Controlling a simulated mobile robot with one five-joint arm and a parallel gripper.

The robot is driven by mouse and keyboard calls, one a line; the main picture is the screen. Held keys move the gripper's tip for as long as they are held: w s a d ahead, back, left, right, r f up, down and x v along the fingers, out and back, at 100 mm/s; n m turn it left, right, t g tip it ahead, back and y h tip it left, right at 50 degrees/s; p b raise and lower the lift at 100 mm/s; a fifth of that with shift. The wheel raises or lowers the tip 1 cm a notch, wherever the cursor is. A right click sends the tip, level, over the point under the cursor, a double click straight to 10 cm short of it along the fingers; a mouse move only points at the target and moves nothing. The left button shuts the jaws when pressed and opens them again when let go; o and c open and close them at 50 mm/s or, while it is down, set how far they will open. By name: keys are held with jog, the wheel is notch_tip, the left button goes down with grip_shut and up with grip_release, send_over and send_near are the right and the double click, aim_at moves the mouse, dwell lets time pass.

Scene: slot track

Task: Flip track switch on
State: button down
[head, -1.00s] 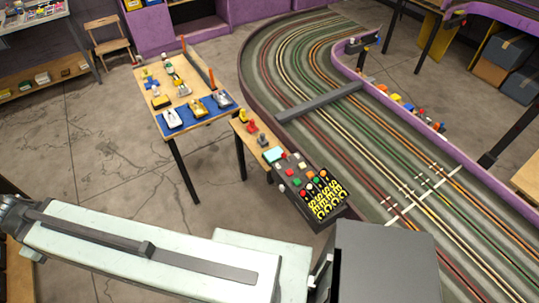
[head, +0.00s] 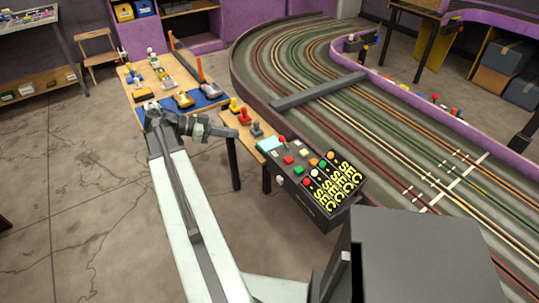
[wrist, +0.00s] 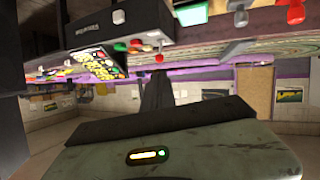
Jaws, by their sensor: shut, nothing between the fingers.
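The dark track control box (head: 318,205) stands at the end of a small wooden table beside the slot track. Its top has red, white, green and orange buttons or knobs and a panel with yellow lettering (head: 335,190). A pale knob (head: 280,181) sits on its near left edge. I cannot tell which of these is the track switch. The box also shows upside down in the wrist view (wrist: 85,35), with a white square on its side. My gripper (head: 232,133) is shut and empty, left of and behind the box, apart from it. Its fingertips are small here.
Red, yellow and grey joystick controllers (head: 244,117) stand on the small table close to my gripper. A wooden table with model cars (head: 183,98) is behind my arm. The slot track (head: 400,150) fills the right. Open floor lies at left.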

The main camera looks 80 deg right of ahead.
aim_at(279, 139)
jog(key=shift+s+d+r+m, duration=0.15)
jog(key=shift+s+m, duration=0.15)
jog(key=shift+s, duration=0.1)
jog(key=b+x, duration=0.4)
jog(key=x, duration=0.8)
jog(key=shift+s+f, duration=0.25)
jog(key=shift+s, duration=0.05)
jog(key=shift+s+d+f+b, duration=0.15)
jog(key=shift+s+d+b, duration=0.2)
jog(key=shift+s, duration=0.2)
